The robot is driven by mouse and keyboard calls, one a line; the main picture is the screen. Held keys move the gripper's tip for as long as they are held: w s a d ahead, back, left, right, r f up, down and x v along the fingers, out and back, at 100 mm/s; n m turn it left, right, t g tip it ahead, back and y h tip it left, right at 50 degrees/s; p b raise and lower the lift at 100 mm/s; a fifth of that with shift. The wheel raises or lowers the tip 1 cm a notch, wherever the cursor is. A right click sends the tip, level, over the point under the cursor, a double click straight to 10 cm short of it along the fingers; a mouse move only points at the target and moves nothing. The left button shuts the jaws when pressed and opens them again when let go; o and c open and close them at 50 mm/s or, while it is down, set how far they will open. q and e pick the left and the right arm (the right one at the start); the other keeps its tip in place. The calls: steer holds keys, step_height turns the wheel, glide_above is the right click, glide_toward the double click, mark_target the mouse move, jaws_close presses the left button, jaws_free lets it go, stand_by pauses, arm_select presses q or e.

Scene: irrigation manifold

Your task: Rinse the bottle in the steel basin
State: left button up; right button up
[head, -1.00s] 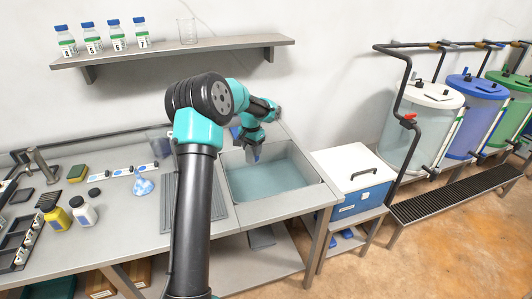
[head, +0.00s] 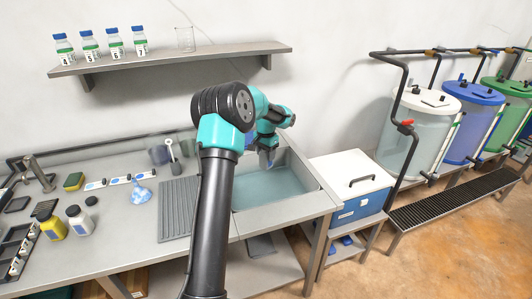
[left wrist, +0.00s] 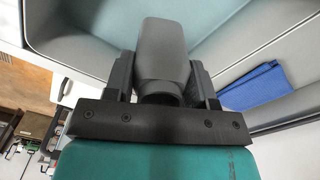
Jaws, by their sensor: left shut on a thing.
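The steel basin (head: 302,166) is set into the bench at the centre and holds bluish water. My left gripper (head: 266,157) is over the back part of the basin, fingers pointing down. In the left wrist view, my left gripper (left wrist: 160,82) is shut on a grey-looking bottle (left wrist: 162,50), which sits between both fingers. The pale basin wall (left wrist: 75,22) lies behind the bottle there. In the head view, the bottle is mostly hidden or too small to make out, and I cannot tell whether it touches the water. My right gripper is not in view.
A ribbed drainboard (head: 178,205) lies left of the basin. A brush in a holder (head: 172,150) stands behind it. A blue cloth (left wrist: 258,86) lies beside the basin. A cooler box (head: 350,190) stands to the right. A shelf (head: 200,53) with several bottles hangs above.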

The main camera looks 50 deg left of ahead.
arm_select(q)
steer(key=shift+f, duration=9.8)
steer(key=shift+r, duration=9.7)
